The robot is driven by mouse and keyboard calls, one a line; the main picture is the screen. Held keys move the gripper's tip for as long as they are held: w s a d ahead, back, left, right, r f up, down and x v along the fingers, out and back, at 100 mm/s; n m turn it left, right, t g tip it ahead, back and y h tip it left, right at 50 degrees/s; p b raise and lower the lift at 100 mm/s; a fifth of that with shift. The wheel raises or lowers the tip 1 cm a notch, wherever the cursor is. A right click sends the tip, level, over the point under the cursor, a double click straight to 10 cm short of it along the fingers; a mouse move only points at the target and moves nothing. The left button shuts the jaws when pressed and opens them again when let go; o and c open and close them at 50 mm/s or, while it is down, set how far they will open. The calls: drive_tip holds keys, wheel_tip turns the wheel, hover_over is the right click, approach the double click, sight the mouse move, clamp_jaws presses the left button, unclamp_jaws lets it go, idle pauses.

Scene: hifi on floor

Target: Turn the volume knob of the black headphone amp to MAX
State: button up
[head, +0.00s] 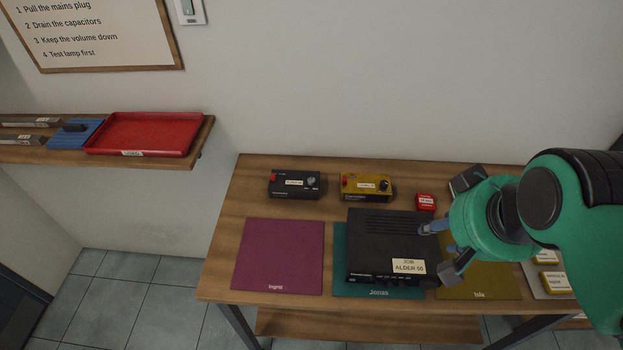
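A small black box (294,185) stands at the back left of the table, with a silver-grey knob (311,181) on its right, a red part on its left and a pale label too small to read. I take it to be the black headphone amp; the knob's setting is too small to read. My gripper (457,227) is well to the right and front of it, over the right edge of a larger black unit (384,229) labelled ALDER 50. Its dark fingers look spread apart, and I see nothing held. My green wrist hides part of the table.
A yellow box (366,185) with a black knob stands right of the small black box, then a small red box (425,201). A bare purple mat (278,257) lies front left. A wall shelf (205,135) holds a red tray (147,134).

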drive_tip(key=w+a+r+n+g+p, duration=0.1)
drive_tip(key=w+a+r+n+p, duration=0.1)
drive_tip(key=w, duration=0.4)
drive_tip(key=w+a+r+n+g+p, duration=0.1)
drive_tip(key=w+a+r, duration=0.1)
drive_tip(key=w, duration=0.4)
drive_tip(key=n+g+p, duration=0.4)
drive_tip(key=n+p, duration=0.4)
drive_tip(key=n, duration=0.2)
hover_over(312, 180)
wheel_tip(312, 180, down, 19)
drive_tip(key=shift+a+r, duration=0.1)
drive_tip(key=shift+a, duration=0.05)
wheel_tip(312, 180, down, 14)
drive_tip(key=shift+r, duration=0.15)
clamp_jaws()
